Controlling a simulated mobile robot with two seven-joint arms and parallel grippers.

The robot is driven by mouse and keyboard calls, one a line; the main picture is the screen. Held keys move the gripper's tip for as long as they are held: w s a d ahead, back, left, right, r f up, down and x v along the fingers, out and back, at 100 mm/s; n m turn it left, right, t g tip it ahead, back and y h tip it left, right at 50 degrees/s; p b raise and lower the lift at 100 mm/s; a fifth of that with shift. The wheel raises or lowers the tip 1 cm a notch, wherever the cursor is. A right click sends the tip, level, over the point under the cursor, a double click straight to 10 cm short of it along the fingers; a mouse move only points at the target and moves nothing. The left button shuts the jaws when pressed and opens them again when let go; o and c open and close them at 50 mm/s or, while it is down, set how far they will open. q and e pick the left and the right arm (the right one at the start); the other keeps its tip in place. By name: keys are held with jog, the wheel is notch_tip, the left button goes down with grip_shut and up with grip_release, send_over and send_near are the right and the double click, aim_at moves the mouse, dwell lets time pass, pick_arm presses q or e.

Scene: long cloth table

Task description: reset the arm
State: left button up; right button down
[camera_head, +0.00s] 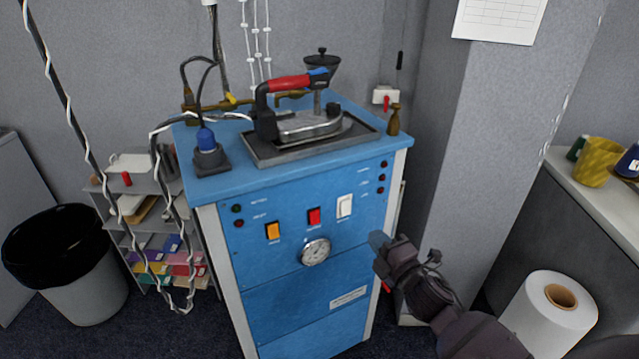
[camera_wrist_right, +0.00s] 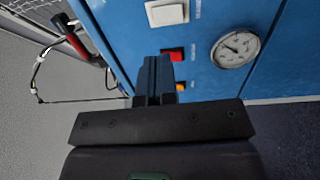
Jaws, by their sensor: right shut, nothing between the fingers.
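My right gripper (camera_head: 379,242) is in front of the right part of the blue steam station's front panel, right of the pressure gauge. In the right wrist view its fingers (camera_wrist_right: 153,75) are together and empty, pointing at the panel. I cannot tell whether they touch it. My right arm comes in from the lower right. My left gripper is not in view. The blue station (camera_head: 290,300) carries an orange switch (camera_head: 272,231), a red switch (camera_head: 314,216), a white switch (camera_head: 344,206) and the gauge (camera_head: 315,251). The red switch (camera_wrist_right: 173,55) shows beside the fingers in the right wrist view.
An iron with a red handle (camera_head: 288,83) rests on a dark tray on top of the station. A bin (camera_head: 75,275) and a shelf rack (camera_head: 150,225) stand at left. A large white roll (camera_head: 545,315) stands at lower right, below a counter (camera_head: 600,200). A grey pillar (camera_head: 480,120) rises behind.

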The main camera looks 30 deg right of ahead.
jog(key=s+a+f+m+g, duration=0.3)
jog(key=s+a+f+m, duration=0.2)
jog(key=s+f+m, duration=0.3)
jog(key=s+a+f+m+g, duration=0.4)
jog(key=s+f+m, duration=0.4)
jog(key=s, duration=0.3)
jog(key=shift+s+a+f+m+g, duration=0.25)
jog(key=shift+a+m+g, duration=0.05)
jog(key=shift+a, duration=0.5)
